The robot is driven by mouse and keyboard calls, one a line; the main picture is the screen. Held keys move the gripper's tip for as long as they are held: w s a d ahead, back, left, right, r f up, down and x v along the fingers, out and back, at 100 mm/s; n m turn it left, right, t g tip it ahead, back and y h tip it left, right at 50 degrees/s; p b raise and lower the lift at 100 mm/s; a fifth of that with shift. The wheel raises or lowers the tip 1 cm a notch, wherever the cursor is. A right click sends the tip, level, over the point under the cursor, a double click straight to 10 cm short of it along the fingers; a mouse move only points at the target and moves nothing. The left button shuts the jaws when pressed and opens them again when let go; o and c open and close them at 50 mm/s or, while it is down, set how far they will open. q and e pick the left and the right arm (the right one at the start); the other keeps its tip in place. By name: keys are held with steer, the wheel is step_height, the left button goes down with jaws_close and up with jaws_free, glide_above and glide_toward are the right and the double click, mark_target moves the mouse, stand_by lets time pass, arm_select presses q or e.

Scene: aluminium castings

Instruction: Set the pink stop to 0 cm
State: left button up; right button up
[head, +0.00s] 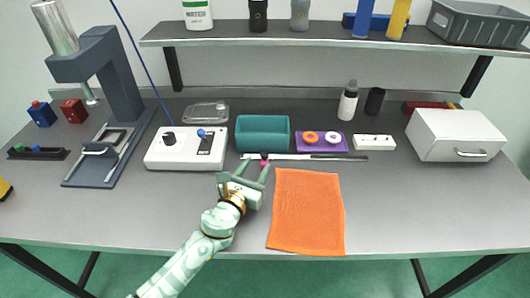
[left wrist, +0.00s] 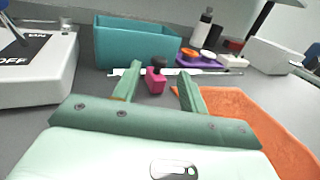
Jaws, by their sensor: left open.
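The pink stop (left wrist: 155,80) with a dark knob on top stands between the spread fingertips of my left gripper (left wrist: 160,74) in the left wrist view. In the head view the pink stop (head: 264,164) is small and partly hidden by a finger. It sits near the left end of a thin white rail (head: 290,157). My left gripper (head: 257,168) is open, its fingers pointing at the rail. No scale marks can be read. My right gripper is not in view.
A teal bin (head: 262,133) and a purple tray (head: 321,142) with rings stand behind the rail. A white switch box (head: 187,148) is at left. An orange cloth (head: 307,212) lies in front. A white drawer box (head: 456,136) stands at right.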

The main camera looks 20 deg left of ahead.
mark_target(263, 156)
arm_select(q)
steer(key=w, duration=0.4)
steer(key=w+b, duration=0.1)
steer(key=w, duration=0.1)
steer(key=shift+w+d, duration=0.35)
